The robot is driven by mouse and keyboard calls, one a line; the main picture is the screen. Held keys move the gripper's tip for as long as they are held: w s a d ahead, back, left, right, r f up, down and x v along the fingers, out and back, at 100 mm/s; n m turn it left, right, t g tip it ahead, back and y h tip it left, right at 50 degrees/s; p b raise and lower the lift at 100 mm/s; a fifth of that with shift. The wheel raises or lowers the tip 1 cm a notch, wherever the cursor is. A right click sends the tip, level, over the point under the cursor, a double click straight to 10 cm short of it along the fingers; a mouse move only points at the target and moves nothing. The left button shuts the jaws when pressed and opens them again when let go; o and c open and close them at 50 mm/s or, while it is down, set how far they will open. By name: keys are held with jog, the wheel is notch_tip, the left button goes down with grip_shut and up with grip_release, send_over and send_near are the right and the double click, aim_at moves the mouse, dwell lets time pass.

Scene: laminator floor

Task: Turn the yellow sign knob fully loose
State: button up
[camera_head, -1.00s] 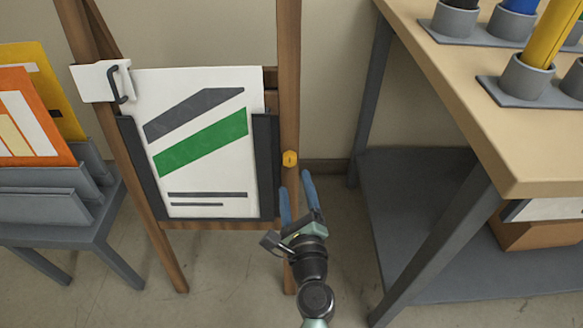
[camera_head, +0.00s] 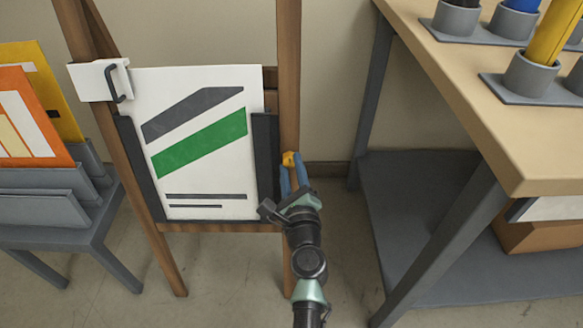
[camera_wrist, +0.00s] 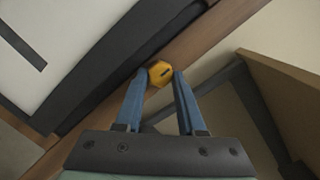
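The yellow knob (camera_head: 289,158) sits on the right upright of the wooden easel, beside the dark sign holder (camera_head: 265,170). In the wrist view the knob (camera_wrist: 161,73) is a yellow faceted head with a short dark mark on its face. My gripper (camera_head: 292,167) reaches up to it from below. In the wrist view its two blue fingers (camera_wrist: 158,80) stand on either side of the knob, tips close to its edges. I cannot tell whether they touch it. The white sign (camera_head: 200,140) with grey and green stripes stands in the holder.
A white bracket with a dark hook (camera_head: 100,80) is at the easel's upper left. A grey rack (camera_head: 60,205) with orange and yellow boards stands left. A wooden-topped table (camera_head: 480,100) with cups is on the right, its grey leg near my arm.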

grip_shut()
jog(key=shift+n, duration=0.5)
jog(key=n+g+y, duration=0.1)
jog(key=n, duration=0.3)
jog(key=shift+d+r+p, duration=0.15)
jog(key=shift+p, duration=0.2)
jog(key=n, duration=0.5)
jog(key=shift+r+g+p, duration=0.15)
jog(key=shift+g+p, duration=0.25)
jog(key=n+g+p, duration=0.1)
jog(key=n, duration=0.3)
jog(key=shift+r, duration=0.15)
jog(key=shift+n+g+p, duration=0.3)
jog(key=shift+n+p, duration=0.55)
jog(key=shift+n, duration=1.15)
jog(key=shift+h, duration=0.3)
